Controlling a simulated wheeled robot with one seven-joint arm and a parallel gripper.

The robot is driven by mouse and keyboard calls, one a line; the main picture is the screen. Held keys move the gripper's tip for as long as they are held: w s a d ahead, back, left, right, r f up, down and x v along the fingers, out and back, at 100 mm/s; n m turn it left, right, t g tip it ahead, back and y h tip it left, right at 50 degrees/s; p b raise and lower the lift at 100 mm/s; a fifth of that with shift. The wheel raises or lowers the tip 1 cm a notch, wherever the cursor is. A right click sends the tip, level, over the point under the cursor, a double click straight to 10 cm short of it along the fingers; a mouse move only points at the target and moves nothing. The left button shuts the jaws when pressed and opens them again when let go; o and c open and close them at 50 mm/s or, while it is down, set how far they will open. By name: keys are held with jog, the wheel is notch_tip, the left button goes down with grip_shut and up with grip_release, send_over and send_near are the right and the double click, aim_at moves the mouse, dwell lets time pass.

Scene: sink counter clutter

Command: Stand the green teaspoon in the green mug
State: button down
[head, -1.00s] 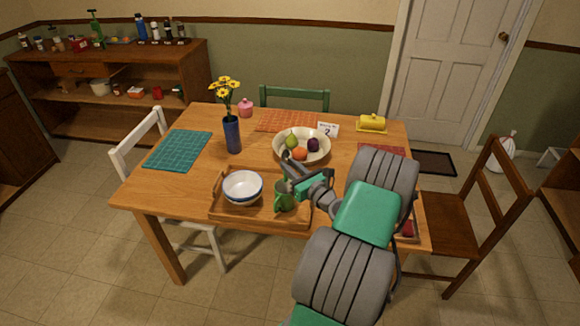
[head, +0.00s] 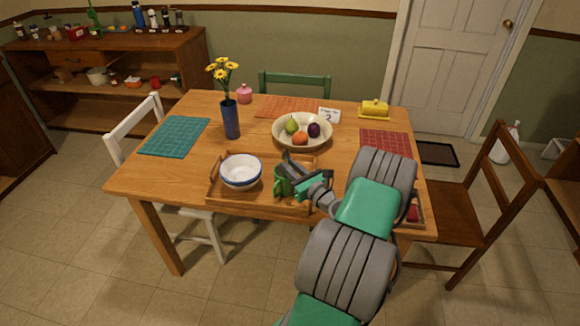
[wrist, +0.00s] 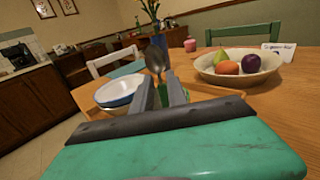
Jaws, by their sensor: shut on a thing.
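The green mug (head: 281,184) stands on the wooden tray (head: 228,203), to the right of the white bowl in the head view. My gripper (head: 291,168) is just above and beside the mug, partly covering it. In the wrist view my gripper (wrist: 168,92) is shut on the green teaspoon (wrist: 155,61). The spoon's metal bowl points up above the fingers and its green handle runs down between them. The handle's lower end is hidden, so I cannot tell whether it is inside the mug. The mug is not clearly visible in the wrist view.
The white bowl with a blue rim (head: 240,173) is on the tray. A fruit bowl (head: 302,146) stands behind my gripper. A blue vase with yellow flowers (head: 231,119) is at the back left. The tabletop between vase and tray is clear.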

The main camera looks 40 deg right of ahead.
jog(key=c, duration=1.2)
grip_release()
jog(key=shift+c, duration=0.2)
jog(key=s+a+b, duration=0.1)
jog(key=s+b, duration=0.4)
jog(key=s, duration=0.3)
jog(key=shift+r, duration=0.1)
